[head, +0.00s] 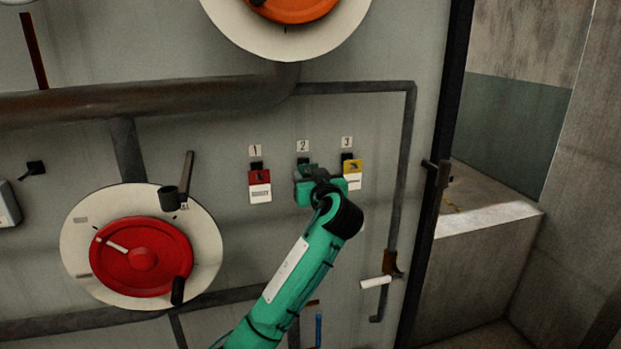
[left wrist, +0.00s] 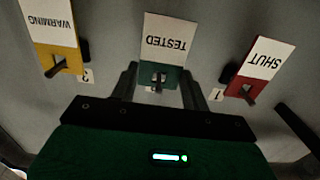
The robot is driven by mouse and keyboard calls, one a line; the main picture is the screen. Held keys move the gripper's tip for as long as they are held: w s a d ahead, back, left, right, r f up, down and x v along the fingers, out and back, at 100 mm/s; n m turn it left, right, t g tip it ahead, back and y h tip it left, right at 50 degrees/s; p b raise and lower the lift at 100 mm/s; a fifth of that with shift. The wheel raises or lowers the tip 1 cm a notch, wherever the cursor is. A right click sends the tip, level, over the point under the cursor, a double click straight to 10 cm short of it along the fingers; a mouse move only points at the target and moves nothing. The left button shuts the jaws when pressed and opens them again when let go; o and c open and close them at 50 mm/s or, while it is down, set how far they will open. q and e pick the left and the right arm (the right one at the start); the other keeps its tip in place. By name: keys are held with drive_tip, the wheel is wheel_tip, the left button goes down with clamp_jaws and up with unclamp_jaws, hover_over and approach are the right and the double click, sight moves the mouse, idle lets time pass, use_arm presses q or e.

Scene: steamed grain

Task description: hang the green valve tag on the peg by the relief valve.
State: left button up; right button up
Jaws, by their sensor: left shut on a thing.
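The green valve tag (left wrist: 172,38) has a white plate reading TESTED and shows in the left wrist view, upside down, at the peg marked 2. My left gripper (left wrist: 159,78) is shut on the tag's green upper part, one finger on each side. The hook or peg still shows at the tag's hole. In the head view my left gripper (head: 318,186) covers nearly all of the tag. My right gripper is in neither view.
A red SHUT tag (head: 260,191) hangs under label 1 and a yellow WARNING tag (head: 353,174) under label 3, close on both sides. A red handwheel (head: 143,257) is lower left. A small dark peg (head: 36,168) sits at far left. A pipe (head: 404,180) runs down at right.

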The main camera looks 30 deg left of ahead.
use_arm(q)
drive_tip(key=shift+s+d, duration=0.1)
drive_tip(key=shift+d, duration=0.05)
idle(0.4)
drive_tip(key=shift+s+d, duration=0.4)
drive_tip(key=shift+d, duration=0.1)
drive_tip(key=shift+s+d, duration=0.15)
drive_tip(key=shift+d, duration=0.05)
drive_tip(key=shift+s+d+b, duration=0.3)
drive_tip(key=shift+s+d, duration=0.15)
drive_tip(key=shift+d, duration=0.05)
drive_tip(key=shift+s+d, duration=0.1)
drive_tip(key=shift+b+v, duration=0.35)
drive_tip(key=shift+v, duration=2.55)
